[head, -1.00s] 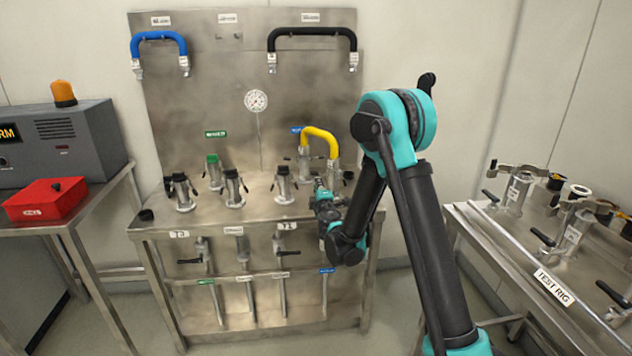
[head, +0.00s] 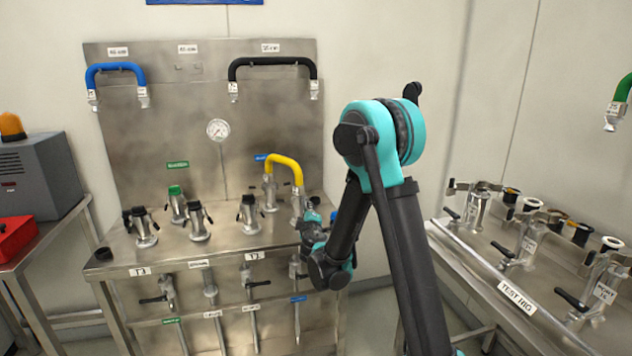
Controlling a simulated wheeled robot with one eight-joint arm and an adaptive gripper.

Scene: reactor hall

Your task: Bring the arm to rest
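My arm stands in the middle of the head view, its elbow raised and its forearm folded down toward the steel bench. My gripper (head: 312,214) is at the bench's right front, close to the right end of the yellow hose (head: 284,162). It is small and partly covered by my wrist and forearm, so its fingers cannot be made out. I cannot tell whether it touches the hose's end fitting or holds anything. The yellow hose arches between two upright fittings on the bench.
The steel bench (head: 130,272) carries several upright couplings and a back panel with a blue hose (head: 114,68) and a black hose (head: 272,62). The test rig table (head: 480,262) stands at the right. A red box (head: 14,236) and a grey unit (head: 38,172) are at the left.

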